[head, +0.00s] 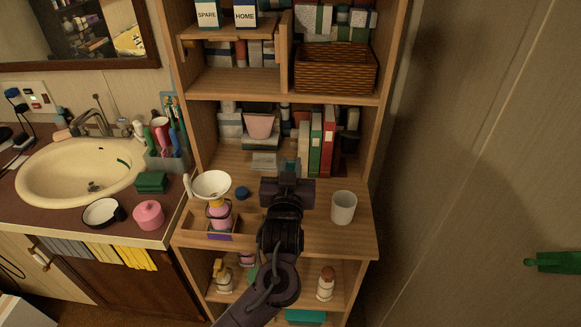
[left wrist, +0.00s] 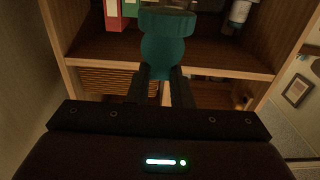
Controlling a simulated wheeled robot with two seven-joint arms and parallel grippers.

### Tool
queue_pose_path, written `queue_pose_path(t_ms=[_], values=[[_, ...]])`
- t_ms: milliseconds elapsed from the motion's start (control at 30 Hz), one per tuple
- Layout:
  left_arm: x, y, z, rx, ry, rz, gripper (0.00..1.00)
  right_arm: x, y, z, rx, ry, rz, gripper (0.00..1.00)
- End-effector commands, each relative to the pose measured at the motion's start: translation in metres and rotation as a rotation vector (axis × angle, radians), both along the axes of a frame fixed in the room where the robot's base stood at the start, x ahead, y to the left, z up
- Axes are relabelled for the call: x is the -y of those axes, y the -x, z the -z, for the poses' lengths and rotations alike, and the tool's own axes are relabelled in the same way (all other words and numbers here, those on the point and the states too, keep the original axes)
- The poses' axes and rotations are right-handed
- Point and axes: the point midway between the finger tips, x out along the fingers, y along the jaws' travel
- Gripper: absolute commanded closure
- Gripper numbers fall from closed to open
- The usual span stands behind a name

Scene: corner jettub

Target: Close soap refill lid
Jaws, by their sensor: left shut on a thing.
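My left gripper (head: 288,172) is over the front of the wooden shelf unit. It is shut on a teal, rounded bottle-like thing, mostly hidden behind the gripper in the head view. In the left wrist view the teal thing (left wrist: 168,45) sits between the two fingers (left wrist: 162,88), with a wider flat end at the top of the picture. A small dark blue round cap (head: 242,193) lies on the shelf, left of the gripper and apart from it. A pink and yellow bottle (head: 218,214) with a white funnel (head: 211,185) on top stands left of the cap. My right gripper is not in view.
A white cup (head: 343,207) stands right of my left arm. A wooden tray (head: 195,222) is around the bottle with the funnel. A sink (head: 75,170) is at the left; a wall is at the right.

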Motion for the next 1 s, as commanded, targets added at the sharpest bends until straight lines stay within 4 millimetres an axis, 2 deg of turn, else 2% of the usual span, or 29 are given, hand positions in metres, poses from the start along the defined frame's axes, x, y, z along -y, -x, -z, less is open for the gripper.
queue_pose_path(t_ms=[167,633,733,900,1000], values=[[0.0,0.003,0.008,0.064,0.0,-0.001,1.0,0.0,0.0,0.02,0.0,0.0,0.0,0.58],[0.0,0.017,0.021,0.38,0.001,-0.001,1.0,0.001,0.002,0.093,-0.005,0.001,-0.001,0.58],[0.0,0.018,0.023,0.434,0.001,0.0,1.0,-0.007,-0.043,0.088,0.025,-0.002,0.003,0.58],[0.0,0.021,0.024,0.513,0.001,-0.002,1.0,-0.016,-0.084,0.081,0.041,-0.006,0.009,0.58],[0.0,0.022,0.025,0.548,0.001,-0.001,1.0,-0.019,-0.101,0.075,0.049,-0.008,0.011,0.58]])
